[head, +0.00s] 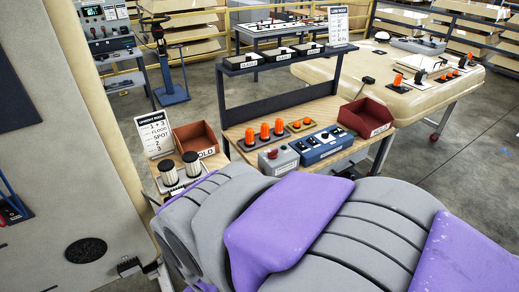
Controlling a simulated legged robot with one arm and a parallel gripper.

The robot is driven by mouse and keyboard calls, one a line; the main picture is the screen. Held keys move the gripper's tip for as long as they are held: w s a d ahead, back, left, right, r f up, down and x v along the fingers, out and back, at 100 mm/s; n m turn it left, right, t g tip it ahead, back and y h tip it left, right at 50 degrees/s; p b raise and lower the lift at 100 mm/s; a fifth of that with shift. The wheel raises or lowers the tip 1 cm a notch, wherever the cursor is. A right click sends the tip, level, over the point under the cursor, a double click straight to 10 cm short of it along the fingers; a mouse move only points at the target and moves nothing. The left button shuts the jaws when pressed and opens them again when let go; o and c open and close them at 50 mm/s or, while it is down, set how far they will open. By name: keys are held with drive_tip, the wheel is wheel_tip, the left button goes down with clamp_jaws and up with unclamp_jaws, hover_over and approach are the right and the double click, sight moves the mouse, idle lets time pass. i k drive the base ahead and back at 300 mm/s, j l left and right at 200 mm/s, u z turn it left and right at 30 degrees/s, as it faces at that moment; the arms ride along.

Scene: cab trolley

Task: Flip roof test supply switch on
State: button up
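I cannot read any label that names the roof test supply switch. A blue switch box (322,145) with a row of dark switches stands on the wooden bench, and a small grey box (278,160) with a red button is left of it. A large beige roof-like panel (400,97) lies on a stand at right, bearing several black and orange fittings (420,77) and a grey box (418,45) at its far side. The positions of the switches are too small to tell. My grey and purple arm fills the foreground; my gripper is out of view.
The bench (295,110) also holds several orange pegs (265,131) and red bins (195,139) (367,117). A dark shelf (285,57) rises behind. A tall beige panel (60,150) stands close at left. Open concrete floor (465,155) lies at right.

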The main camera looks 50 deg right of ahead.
sight(272, 155)
drive_tip(key=z, duration=0.4)
drive_tip(key=l+z, duration=0.1)
drive_tip(key=z, duration=0.7)
drive_tip(key=l+z, duration=0.1)
drive_tip(key=z, duration=0.25)
